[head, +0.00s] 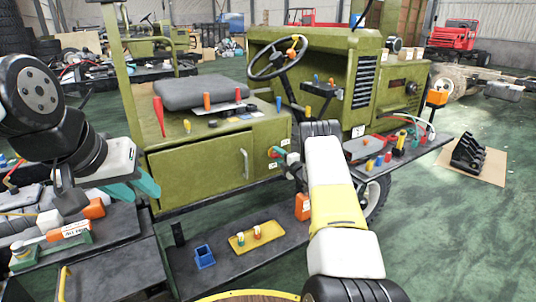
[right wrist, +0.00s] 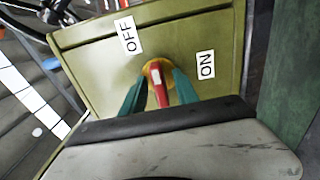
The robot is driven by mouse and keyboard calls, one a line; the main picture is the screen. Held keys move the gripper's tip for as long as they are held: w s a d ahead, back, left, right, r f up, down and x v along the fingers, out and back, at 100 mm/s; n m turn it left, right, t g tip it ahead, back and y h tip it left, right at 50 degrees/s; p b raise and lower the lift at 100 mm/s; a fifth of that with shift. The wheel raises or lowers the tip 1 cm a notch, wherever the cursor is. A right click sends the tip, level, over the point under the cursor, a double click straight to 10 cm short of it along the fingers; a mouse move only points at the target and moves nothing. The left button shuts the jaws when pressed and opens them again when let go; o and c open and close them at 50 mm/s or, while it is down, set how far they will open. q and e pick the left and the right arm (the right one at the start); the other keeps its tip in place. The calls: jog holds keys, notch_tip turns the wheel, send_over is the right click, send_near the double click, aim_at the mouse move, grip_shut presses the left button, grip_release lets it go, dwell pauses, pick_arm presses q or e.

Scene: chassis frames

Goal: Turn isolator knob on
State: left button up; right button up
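The isolator knob (right wrist: 160,84) has a red handle with a white mark on a yellow round base. It sits on a green panel between an OFF label (right wrist: 130,35) and an ON label (right wrist: 205,65). The handle lies roughly upright in the right wrist view, between the two labels. My right gripper (right wrist: 161,84) has its teal fingers on either side of the handle, with gaps visible. In the head view my right gripper (head: 280,153) is at the panel, partly hidden by its arm. My left gripper (head: 134,188) is empty, with teal fingers apart, left of the green cabinet.
The green vehicle (head: 205,165) with a seat and steering wheel (head: 277,58) fills the middle. A low dark shelf (head: 225,268) holds a yellow tray (head: 243,245) and a blue box (head: 204,257). A side shelf (head: 425,150) at right holds tools.

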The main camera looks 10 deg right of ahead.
jog(key=shift+w, duration=0.1)
jog(key=shift+c, duration=0.3)
grip_shut()
jog(key=shift+m, duration=0.4)
jog(key=m, duration=0.3)
jog(key=shift+m, duration=0.4)
jog(key=m, duration=0.4)
jog(key=shift+m, duration=0.3)
jog(key=m, duration=0.8)
jog(key=shift+f+m, duration=0.1)
jog(key=shift+m, duration=0.2)
